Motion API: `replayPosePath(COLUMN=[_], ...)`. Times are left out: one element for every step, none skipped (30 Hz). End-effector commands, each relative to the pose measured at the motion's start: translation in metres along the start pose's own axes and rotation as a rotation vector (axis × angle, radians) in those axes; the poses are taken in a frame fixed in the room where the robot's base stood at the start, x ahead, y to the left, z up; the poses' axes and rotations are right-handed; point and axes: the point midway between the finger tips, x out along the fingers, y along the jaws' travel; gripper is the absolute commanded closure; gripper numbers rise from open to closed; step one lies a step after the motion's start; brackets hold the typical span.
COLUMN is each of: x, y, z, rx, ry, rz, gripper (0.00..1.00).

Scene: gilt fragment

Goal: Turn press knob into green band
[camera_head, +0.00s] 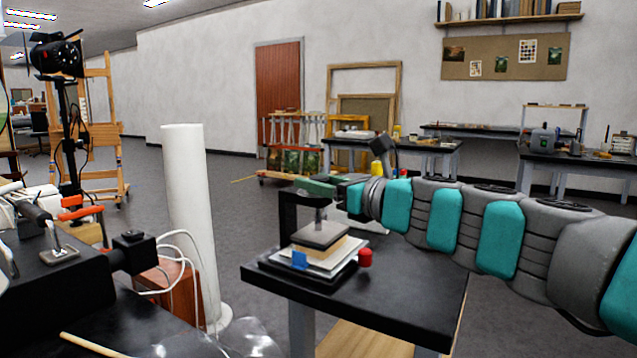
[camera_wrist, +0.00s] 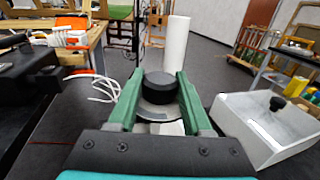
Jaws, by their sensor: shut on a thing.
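The small press stands on a black-topped table, with its black upright frame (camera_head: 287,212) and a grey plate (camera_head: 320,236) pressing on a stack of flat sheets. My gripper (camera_head: 322,186) is above the press, reaching in from the right. In the wrist view its two green fingers (camera_wrist: 160,92) are shut on the round black press knob (camera_wrist: 160,84), one on each side. A grey disc (camera_wrist: 160,109) shows under the knob. The green band and any pointer cannot be made out in either view. The knob is hidden by my gripper in the head view.
A white box with a small black knob (camera_wrist: 278,103) lies right of my gripper in the wrist view. A tall white roll (camera_head: 190,215) stands left of the table (camera_head: 375,306). A cluttered black bench (camera_head: 50,285) is at left.

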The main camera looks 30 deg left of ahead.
Motion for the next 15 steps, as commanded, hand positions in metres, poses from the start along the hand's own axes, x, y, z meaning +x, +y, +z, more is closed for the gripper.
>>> replayPosePath(x=[0.0000,0.0000,0.0000,0.0001,0.0002,0.0005,0.0007,0.0009,0.0011,0.0014,0.0016,0.0013,0.0013,0.0011,0.0008], y=[0.0000,0.0000,0.0001,0.0002,0.0006,0.0012,0.0017,0.0020,0.0015,0.0018,0.0026,0.0020,0.0021,0.0025,0.0021], z=[0.0000,0.0000,0.0000,0.0000,0.0000,0.0001,0.0002,0.0002,0.0002,0.0003,0.0005,0.0007,0.0009,0.0012,0.0011], rx=[0.000,0.000,0.000,0.000,0.000,0.000,-0.001,-0.001,-0.001,-0.001,0.000,0.001,0.001,0.000,-0.001], ry=[0.000,0.000,0.000,0.000,-0.001,-0.001,-0.002,-0.003,-0.004,-0.004,-0.005,-0.006,-0.006,-0.007,-0.007], rz=[0.000,0.000,0.000,-0.001,-0.003,-0.008,-0.013,-0.022,-0.039,-0.052,-0.065,-0.087,-0.103,-0.116,-0.139], gripper=[1.00,1.00,1.00,1.00,1.00,1.00,1.00,1.00,1.00,1.00,1.00,1.00,1.00,1.00,1.00])
